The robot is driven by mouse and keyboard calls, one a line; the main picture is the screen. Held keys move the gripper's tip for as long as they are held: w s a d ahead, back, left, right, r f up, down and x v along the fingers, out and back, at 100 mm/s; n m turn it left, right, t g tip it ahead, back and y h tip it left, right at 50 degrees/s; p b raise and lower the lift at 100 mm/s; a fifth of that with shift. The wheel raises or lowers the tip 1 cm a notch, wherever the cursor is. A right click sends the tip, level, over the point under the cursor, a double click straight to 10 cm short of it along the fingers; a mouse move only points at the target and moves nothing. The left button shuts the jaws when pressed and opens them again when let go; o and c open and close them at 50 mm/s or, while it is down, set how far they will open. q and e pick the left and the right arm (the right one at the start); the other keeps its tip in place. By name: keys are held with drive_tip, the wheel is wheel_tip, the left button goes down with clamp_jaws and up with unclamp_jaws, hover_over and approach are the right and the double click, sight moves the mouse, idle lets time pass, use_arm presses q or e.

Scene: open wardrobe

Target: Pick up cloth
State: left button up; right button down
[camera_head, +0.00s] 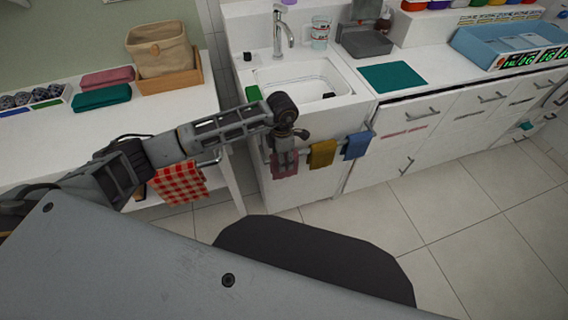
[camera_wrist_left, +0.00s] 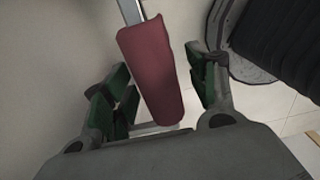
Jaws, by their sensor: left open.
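A dark red cloth (camera_wrist_left: 152,75) hangs over a metal rail and fills the middle of the left wrist view. In the head view the red cloth (camera_head: 284,170) hangs on the sink cabinet front, partly hidden by my gripper. My left gripper (camera_head: 286,158) is in front of it, pointing down. In the wrist view the left gripper (camera_wrist_left: 158,80) is open, with one green-padded finger on each side of the cloth and gaps visible. A yellow cloth (camera_head: 322,154) and a blue cloth (camera_head: 358,144) hang to the right. My right gripper is out of view.
A red checkered cloth (camera_head: 180,184) hangs at the left table (camera_head: 50,140). Folded red (camera_head: 107,78) and teal (camera_head: 102,97) cloths lie on that table by a basket (camera_head: 160,50). A sink (camera_head: 305,82) is above the rail. A teal cloth (camera_head: 392,77) lies on the counter.

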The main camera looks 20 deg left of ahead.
use_arm(q)
drive_tip(key=f, duration=0.5)
drive_tip(key=shift+w+d, duration=0.25)
drive_tip(key=c, duration=1.1)
